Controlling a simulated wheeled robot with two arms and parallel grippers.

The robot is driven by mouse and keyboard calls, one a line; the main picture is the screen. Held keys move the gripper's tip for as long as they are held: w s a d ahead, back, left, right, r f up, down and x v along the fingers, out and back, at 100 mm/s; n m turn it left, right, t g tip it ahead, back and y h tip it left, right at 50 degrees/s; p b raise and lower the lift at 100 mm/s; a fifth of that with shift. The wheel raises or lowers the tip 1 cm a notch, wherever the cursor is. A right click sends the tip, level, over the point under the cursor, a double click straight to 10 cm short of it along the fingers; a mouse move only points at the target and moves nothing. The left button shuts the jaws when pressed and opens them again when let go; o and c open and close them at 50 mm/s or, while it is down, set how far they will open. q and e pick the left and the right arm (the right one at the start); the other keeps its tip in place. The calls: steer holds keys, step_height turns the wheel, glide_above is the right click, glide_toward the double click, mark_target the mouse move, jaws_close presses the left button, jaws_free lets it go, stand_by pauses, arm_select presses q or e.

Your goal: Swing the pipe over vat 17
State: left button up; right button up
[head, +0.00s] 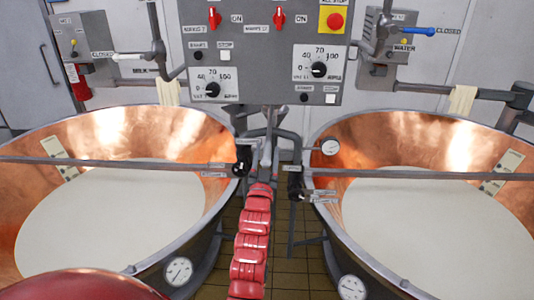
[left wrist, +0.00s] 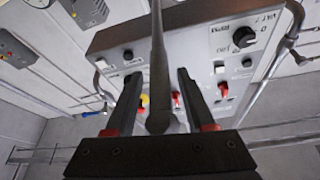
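A grey pipe (left wrist: 158,70) runs between the two fingers of my left gripper (left wrist: 158,105) in the left wrist view, its rounded near end close to the palm. The fingers are apart, with gaps showing on both sides of the pipe. In the head view my left gripper (head: 268,140) is at the centre, below the control panel and between two copper vats; the pipe there is hard to separate from the gripper. The left vat (head: 110,125) and right vat (head: 400,125) hold white liquid. I cannot read which is vat 17. My right gripper is not in view.
The control panel (head: 268,60) with knobs and red switches stands close behind my left gripper. A horizontal bar crosses each vat, the left bar (head: 110,163) and right bar (head: 420,175). Wall pipes with cloths (head: 167,91) are behind. A narrow tiled floor lies between the vats.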

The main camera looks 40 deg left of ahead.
arm_select(q)
jaws_close()
steer(key=shift+r, duration=0.25)
stand_by(0.9)
